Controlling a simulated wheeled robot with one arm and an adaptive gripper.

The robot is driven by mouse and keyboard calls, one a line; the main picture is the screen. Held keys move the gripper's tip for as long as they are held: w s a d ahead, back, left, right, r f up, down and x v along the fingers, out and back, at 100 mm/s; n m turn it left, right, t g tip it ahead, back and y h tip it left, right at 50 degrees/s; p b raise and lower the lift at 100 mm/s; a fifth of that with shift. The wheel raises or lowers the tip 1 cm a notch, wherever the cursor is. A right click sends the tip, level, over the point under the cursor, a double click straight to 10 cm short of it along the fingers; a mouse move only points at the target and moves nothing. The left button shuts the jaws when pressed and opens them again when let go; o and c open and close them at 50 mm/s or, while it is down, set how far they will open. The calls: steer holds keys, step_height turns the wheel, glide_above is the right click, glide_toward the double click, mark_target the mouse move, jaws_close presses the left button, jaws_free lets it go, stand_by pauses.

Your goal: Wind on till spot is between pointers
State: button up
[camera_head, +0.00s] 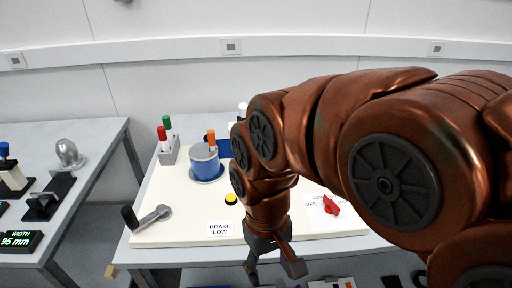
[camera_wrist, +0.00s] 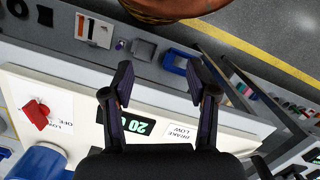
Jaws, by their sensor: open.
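A cream board (camera_head: 160,228) on the grey table carries a crank (camera_head: 153,219) with a black knob at its front left. A blue drum (camera_head: 204,166) stands behind it, with an orange piece (camera_head: 211,139) at its top and a blue band running right behind my arm. I cannot make out a spot or pointers. My gripper (camera_head: 275,266) hangs at the board's front edge, right of the crank and apart from it. In the wrist view my gripper (camera_wrist: 160,85) is open and empty, with a green-digit display (camera_wrist: 140,126) behind its fingers.
A red knob (camera_head: 331,205) sits on a switch plate at right. A yellow button (camera_head: 231,199) and a "BRAKE LOW" label (camera_head: 220,230) are at centre. A pen holder (camera_head: 169,152) stands at the back left. Another table (camera_head: 95,135) is at left, across a gap.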

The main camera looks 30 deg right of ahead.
step_height(320, 180, up, 6)
steer(key=p, duration=0.1)
steer(key=shift+r+p, duration=0.2)
steer(key=shift+p, duration=0.2)
steer(key=shift+d, duration=0.1)
steer(key=s+f+p, duration=0.1)
steer(key=s+f, duration=0.3)
steer(key=f, duration=0.1)
steer(key=shift+d, duration=0.45)
steer(key=shift+f, duration=0.1)
steer(key=shift+c, duration=0.8)
